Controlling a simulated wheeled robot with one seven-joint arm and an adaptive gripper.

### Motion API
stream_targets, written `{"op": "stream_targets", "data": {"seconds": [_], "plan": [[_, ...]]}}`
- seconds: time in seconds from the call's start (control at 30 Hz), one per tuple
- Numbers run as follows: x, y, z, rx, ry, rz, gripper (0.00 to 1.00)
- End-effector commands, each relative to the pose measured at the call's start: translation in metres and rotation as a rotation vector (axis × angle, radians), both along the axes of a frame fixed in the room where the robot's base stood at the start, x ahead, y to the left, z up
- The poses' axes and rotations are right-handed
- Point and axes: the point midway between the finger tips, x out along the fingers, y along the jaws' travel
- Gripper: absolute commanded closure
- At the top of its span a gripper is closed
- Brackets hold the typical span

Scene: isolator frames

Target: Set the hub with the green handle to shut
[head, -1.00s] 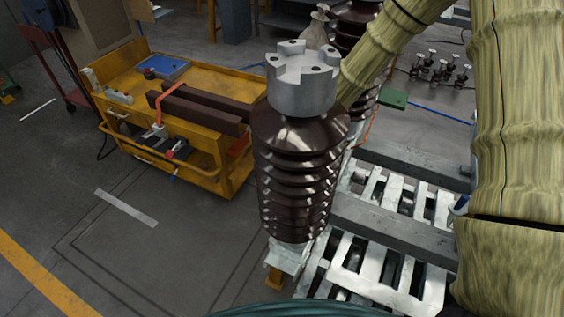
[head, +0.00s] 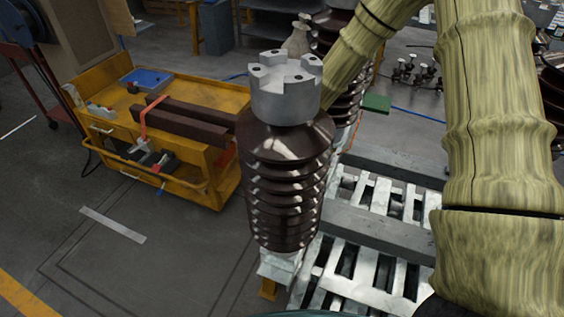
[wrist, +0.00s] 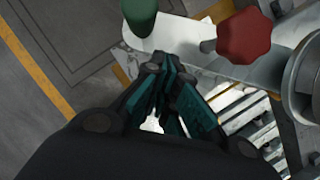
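A dark green handle (wrist: 139,14) is at the top edge of the wrist view, partly cut off, beside a white plate. A red lobed knob (wrist: 245,37) on a short metal stem is to its right. My gripper (wrist: 167,68) has its teal-padded fingers drawn together at the tips, with nothing seen between them. The green handle is ahead of the fingertips and slightly left in the picture, apart from them. The hub body and its current setting cannot be made out. My gripper is not visible in the head view.
A brown ribbed insulator (head: 285,180) with a grey metal cap (head: 286,95) stands close in front. Slatted metal frames (head: 365,270) lie to its right. A yellow cart (head: 190,185) stands at left. Open floor (head: 100,265) is at lower left. A green plate (head: 376,103) is behind.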

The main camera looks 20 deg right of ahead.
Motion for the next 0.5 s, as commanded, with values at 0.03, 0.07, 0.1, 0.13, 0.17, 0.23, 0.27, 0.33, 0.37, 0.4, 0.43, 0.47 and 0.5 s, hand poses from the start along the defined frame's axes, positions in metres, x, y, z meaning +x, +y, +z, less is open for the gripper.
{"op": "stream_targets", "data": {"seconds": [0.03, 0.07, 0.1, 0.13, 0.17, 0.23, 0.27, 0.33, 0.37, 0.4, 0.43, 0.47, 0.5], "plan": [[-0.001, 0.0, 0.003, 0.0, -0.001, 0.0, 1.0], [-0.001, 0.0, 0.005, 0.0, -0.002, 0.0, 1.0], [-0.002, 0.0, 0.009, 0.001, -0.002, -0.001, 1.0], [-0.003, 0.001, 0.011, 0.001, -0.002, -0.001, 1.0], [-0.005, 0.001, 0.014, 0.001, -0.002, -0.001, 1.0], [-0.008, 0.001, 0.023, 0.002, -0.003, 0.001, 1.0], [-0.009, 0.001, 0.027, 0.002, -0.003, 0.001, 1.0], [-0.013, 0.002, 0.035, 0.002, -0.004, 0.001, 1.0], [-0.014, 0.002, 0.039, 0.002, -0.003, 0.001, 1.0], [-0.017, 0.002, 0.043, 0.002, -0.002, 0.001, 1.0], [-0.018, 0.002, 0.047, 0.001, -0.003, 0.002, 1.0], [-0.019, 0.002, 0.05, 0.001, -0.003, 0.0, 1.0], [-0.021, 0.002, 0.055, 0.001, -0.003, -0.001, 1.0]]}}
